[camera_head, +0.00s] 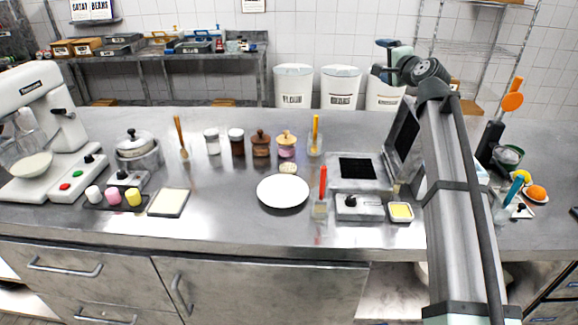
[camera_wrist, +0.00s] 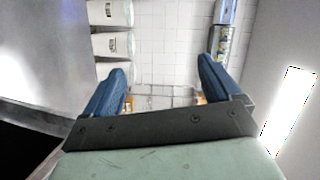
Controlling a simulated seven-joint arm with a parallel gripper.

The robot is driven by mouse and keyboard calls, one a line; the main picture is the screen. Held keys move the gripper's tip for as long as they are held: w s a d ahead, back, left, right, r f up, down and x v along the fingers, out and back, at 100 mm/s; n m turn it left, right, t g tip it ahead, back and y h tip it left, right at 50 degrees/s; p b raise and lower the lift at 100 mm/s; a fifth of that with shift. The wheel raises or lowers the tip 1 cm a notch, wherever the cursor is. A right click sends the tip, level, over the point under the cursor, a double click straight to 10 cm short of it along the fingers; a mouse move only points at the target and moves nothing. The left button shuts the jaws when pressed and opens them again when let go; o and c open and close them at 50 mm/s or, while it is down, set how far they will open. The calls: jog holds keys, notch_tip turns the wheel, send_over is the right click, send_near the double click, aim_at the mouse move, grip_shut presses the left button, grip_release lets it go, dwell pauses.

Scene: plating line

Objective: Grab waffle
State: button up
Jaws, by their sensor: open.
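No clearly recognisable waffle shows. A waffle iron (camera_head: 347,186) stands open right of centre on the counter, its lid (camera_head: 403,138) raised and a dark grid plate (camera_head: 358,168) visible, with no waffle on it that I can make out. A small round pale item (camera_head: 288,168) lies just behind a white plate (camera_head: 283,192); I cannot tell if it is food. My gripper (camera_head: 381,57) is raised above and behind the iron, far from the counter items. In the wrist view, its blue fingers (camera_wrist: 160,88) are spread apart with nothing between them.
Jars (camera_head: 237,142) stand at the counter's back. A mixer (camera_head: 40,130) and a pot (camera_head: 137,150) are left. White bins (camera_head: 293,86) stand behind the counter. Fruit (camera_head: 536,192) is at right.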

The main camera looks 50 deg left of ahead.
jog(key=s+a+f+n+g+h, duration=0.45)
jog(key=s+a+f+n, duration=0.5)
jog(key=a+f, duration=0.25)
jog(key=n+g+h, duration=0.3)
jog(key=n+h, duration=0.5)
send_near(288, 167)
jog(key=shift+m+t+y, duration=0.25)
jog(key=shift+y, duration=0.1)
jog(key=x, duration=0.8)
jog(key=shift+s+d+f, duration=0.1)
jog(key=shift+d+f, duration=0.15)
jog(key=shift+c, duration=0.4)
jog(key=c, duration=0.7)
